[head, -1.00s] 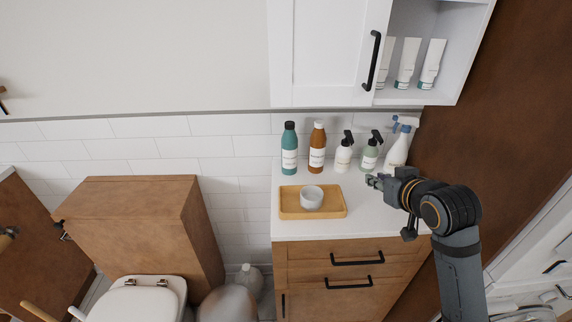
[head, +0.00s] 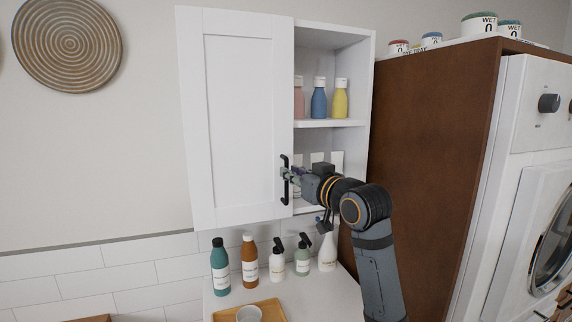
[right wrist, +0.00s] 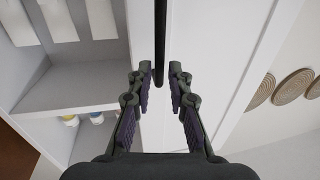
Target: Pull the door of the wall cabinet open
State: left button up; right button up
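The wall cabinet has a white panel door (head: 240,120) on its left, which looks shut, and open shelves on its right. A black vertical bar handle (head: 284,180) sits low near the door's right edge; the handle also shows in the right wrist view (right wrist: 160,40). My right gripper (head: 287,174) is at the handle, reaching in from the right. In the right wrist view my right gripper (right wrist: 158,76) is open, with the bar between its fingertips and narrow gaps visible beside it. My left gripper is in neither view.
Bottles (head: 318,100) and white tubes stand on the open shelves. Several bottles (head: 249,262) and a wooden tray (head: 270,309) with a cup are on the counter below. A brown tall panel (head: 430,150) stands right of the cabinet.

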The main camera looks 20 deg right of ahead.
jog(key=x, duration=0.3)
jog(key=shift+w+p, duration=0.2)
jog(key=shift+p, duration=0.15)
grip_shut()
jog(key=shift+f, duration=0.1)
